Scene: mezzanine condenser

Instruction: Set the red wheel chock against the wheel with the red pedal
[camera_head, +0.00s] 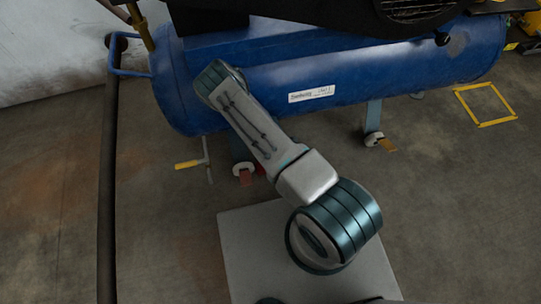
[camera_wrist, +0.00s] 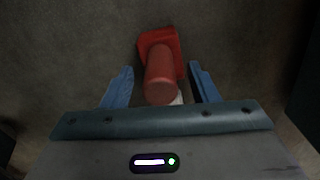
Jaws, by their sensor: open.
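The red wheel chock (camera_wrist: 160,75) shows in the wrist view, a red block with a round red handle pointing at the camera. My gripper (camera_wrist: 160,72) is open, its two blue fingers on either side of the handle with gaps. In the head view my arm hides the gripper; a small red patch (camera_head: 260,171) beside the arm may be the chock. The wheel with the red pedal (camera_head: 245,178) is the white left wheel (camera_head: 243,168) under the blue tank. The right wheel (camera_head: 373,139) has an orange-brown pedal (camera_head: 388,145).
The blue tank (camera_head: 330,85) stands across the back on legs. A yellow-handled bar (camera_head: 188,165) is left of the red-pedal wheel. A dark pipe (camera_head: 107,190) runs down the left. A yellow floor square (camera_head: 484,122) lies at right. Floor at right front is clear.

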